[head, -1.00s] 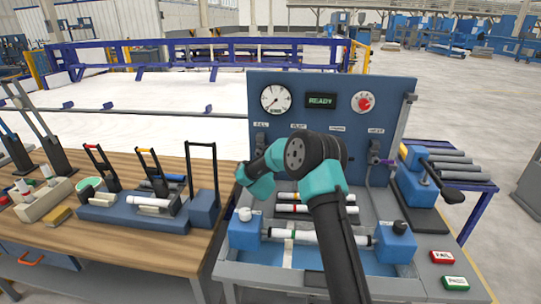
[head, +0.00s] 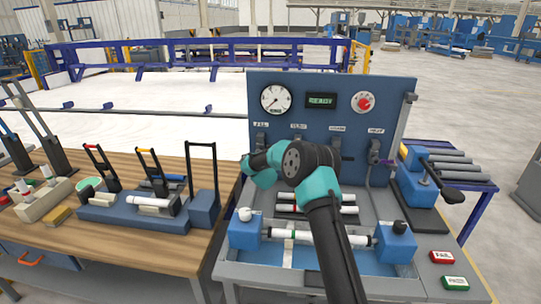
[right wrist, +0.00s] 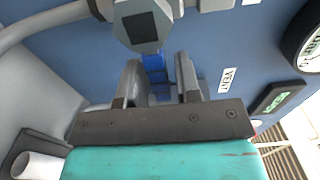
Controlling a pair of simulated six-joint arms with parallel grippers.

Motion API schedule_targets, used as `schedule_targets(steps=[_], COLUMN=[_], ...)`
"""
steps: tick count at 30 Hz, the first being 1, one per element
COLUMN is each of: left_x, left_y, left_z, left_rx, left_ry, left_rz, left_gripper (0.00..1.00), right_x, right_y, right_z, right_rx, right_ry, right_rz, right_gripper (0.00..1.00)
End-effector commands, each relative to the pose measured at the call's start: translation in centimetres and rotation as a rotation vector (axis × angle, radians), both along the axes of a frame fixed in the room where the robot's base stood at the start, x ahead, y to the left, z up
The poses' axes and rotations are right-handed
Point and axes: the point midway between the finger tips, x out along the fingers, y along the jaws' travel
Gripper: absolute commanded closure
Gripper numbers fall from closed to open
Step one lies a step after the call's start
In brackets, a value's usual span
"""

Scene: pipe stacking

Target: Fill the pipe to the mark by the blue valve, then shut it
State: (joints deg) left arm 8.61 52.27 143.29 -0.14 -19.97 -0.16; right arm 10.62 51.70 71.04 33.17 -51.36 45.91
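A white pipe (head: 314,237) lies level between two blue end blocks of the bench, with a small coloured band near its left part. The blue valve (right wrist: 155,72) shows in the right wrist view as a blue piece beyond and between my fingers. My right gripper (right wrist: 158,85) has its two grey fingers apart on either side of it; I cannot tell whether they touch it. In the head view my right arm reaches over the bench, its wrist (head: 262,166) near the panel's lower left. The fingertips are not clear there. My left gripper is not in view.
The blue panel (head: 325,165) carries a round gauge (head: 276,98), a display (head: 321,101), a red knob (head: 365,101) and labelled valves. FAIL (head: 441,256) and PASS (head: 454,283) buttons are at the right front. A wooden table (head: 130,240) with tools stands left.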

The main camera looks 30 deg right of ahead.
Motion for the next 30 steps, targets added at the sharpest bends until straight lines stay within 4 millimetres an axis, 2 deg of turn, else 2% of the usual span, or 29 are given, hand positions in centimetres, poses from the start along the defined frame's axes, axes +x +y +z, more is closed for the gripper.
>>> schedule_targets(steps=[2, 9, 30], left_x=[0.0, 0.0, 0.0], left_y=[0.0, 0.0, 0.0], left_z=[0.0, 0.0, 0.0], left_rx=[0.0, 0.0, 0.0], left_ry=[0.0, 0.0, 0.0], left_rz=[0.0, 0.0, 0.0], left_gripper=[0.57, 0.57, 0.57], right_x=[-0.01, 0.0, 0.3], right_y=[0.01, 0.01, 0.53], right_z=[0.01, 0.01, 0.37], right_rx=[0.0, 0.0, -0.045], right_ry=[0.0, 0.0, 0.035], right_rz=[0.0, 0.0, 0.006], right_gripper=[0.77, 1.0, 1.0])
